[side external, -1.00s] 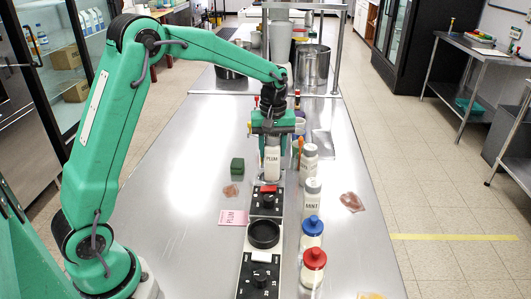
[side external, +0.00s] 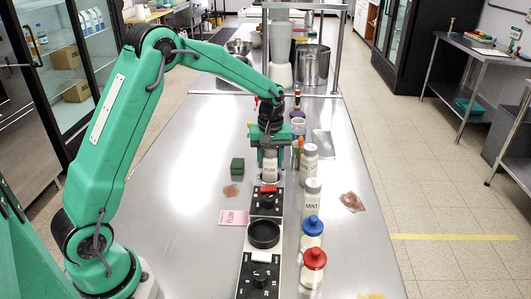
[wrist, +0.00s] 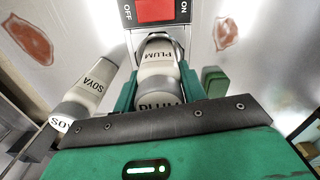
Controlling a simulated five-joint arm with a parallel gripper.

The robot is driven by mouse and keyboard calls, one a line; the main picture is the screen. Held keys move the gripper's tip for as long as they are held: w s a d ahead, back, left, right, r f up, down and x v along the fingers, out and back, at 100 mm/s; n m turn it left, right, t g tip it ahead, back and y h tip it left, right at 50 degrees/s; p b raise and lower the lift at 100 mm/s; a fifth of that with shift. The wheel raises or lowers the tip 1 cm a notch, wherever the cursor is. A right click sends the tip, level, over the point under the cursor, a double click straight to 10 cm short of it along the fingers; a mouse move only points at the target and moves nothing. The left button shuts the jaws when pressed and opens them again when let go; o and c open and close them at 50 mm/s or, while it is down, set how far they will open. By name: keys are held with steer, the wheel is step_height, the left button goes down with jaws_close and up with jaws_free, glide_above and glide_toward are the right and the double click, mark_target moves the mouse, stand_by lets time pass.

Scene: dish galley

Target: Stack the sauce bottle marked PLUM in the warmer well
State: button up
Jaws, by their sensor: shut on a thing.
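The white PLUM sauce bottle (side external: 269,172) stands upright between the fingers of my gripper (side external: 269,158), which is shut on it. In the wrist view the PLUM bottle (wrist: 158,68) shows its label, with a green finger on each side. Its far end is at a pale metal rim (wrist: 181,48), apparently the warmer well, just beyond the panel with the red switch (side external: 268,189). The bottle's base is low, inside or right at that rim; I cannot tell whether it touches the bottom.
A SOYA bottle (wrist: 85,90), a MINT bottle (side external: 312,200), a blue-capped bottle (side external: 312,232) and a red-capped bottle (side external: 313,265) stand to the right. A green block (side external: 237,166) and pink PLUM card (side external: 234,217) lie left.

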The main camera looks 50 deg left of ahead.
steer(key=shift+f, duration=0.3)
steer(key=o, duration=1.1)
step_height(320, 180, up, 13)
steer(key=shift+f, duration=0.15)
stand_by(0.6)
